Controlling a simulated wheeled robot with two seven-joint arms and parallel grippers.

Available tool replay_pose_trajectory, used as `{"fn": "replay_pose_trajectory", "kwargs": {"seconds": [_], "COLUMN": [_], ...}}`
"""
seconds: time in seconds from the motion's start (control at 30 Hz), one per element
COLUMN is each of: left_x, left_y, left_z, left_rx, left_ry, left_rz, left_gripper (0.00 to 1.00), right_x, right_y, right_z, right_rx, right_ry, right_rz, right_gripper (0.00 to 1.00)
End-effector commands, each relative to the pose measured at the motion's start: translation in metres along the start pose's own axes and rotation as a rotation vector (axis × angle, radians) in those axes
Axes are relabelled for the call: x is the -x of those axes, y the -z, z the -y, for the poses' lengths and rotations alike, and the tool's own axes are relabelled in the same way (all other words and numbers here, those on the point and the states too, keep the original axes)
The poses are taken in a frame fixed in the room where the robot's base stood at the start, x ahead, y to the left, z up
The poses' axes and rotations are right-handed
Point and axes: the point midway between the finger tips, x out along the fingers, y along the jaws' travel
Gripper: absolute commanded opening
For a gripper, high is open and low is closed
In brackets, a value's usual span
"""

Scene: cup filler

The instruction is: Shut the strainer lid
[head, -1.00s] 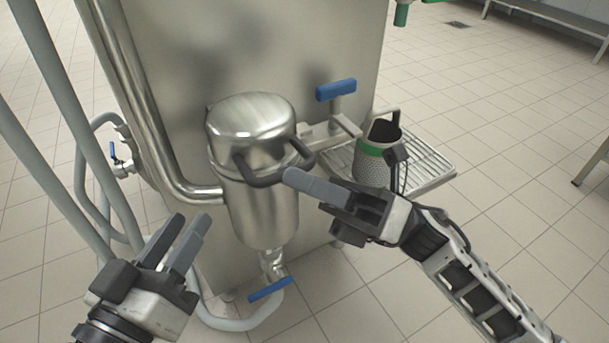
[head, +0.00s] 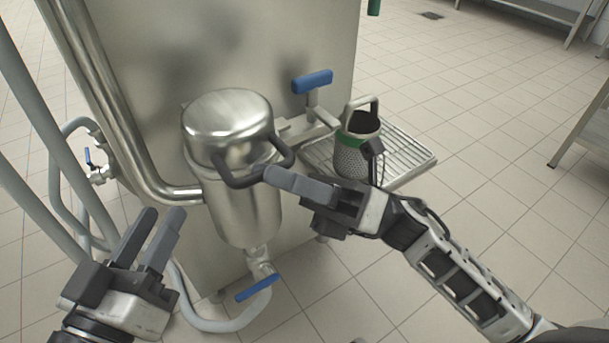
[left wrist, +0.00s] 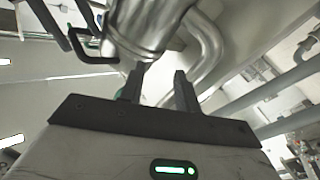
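The strainer (head: 248,212) is an upright steel cylinder on the front of the steel machine. Its domed lid (head: 225,112) lies over the top; I cannot tell whether a gap is left under it. A dark loop handle (head: 240,181) sticks out at the front. My right gripper (head: 268,174) has its fingertips at the handle's right part, close to or touching it. Only one finger shows clearly, so its opening is unclear. My left gripper (head: 160,220) is open and empty, left of and below the strainer. Its spread fingers also show in the left wrist view (left wrist: 157,82), with the strainer (left wrist: 148,22) beyond.
A blue-handled tap (head: 312,82) and a drip tray (head: 413,160) with a green-banded metal jug (head: 350,158) are right of the strainer. A blue drain valve (head: 257,288) hangs below it. Pipes and hoses (head: 45,150) run at left. The tiled floor at right is open.

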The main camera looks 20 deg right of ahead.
Motion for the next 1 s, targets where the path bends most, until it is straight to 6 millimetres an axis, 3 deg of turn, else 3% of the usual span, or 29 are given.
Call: {"fn": "replay_pose_trajectory", "kwargs": {"seconds": [0.27,0.7,1.0], "left_x": [0.000,0.001,0.004], "left_y": [0.000,-0.002,-0.009], "left_z": [0.000,-0.001,0.000], "left_rx": [0.000,0.022,0.047], "left_ry": [0.000,0.003,0.013], "left_rz": [0.000,0.021,0.045], "left_gripper": [0.33,0.33,0.33], "right_x": [0.011,0.111,0.153], "right_y": [0.001,0.000,0.000], "right_z": [0.000,0.001,0.002], "right_rx": [-0.003,-0.003,-0.002], "right_ry": [0.001,0.005,0.002], "right_rz": [-0.002,0.000,-0.001], "right_gripper": [0.32,0.32,0.32]}}
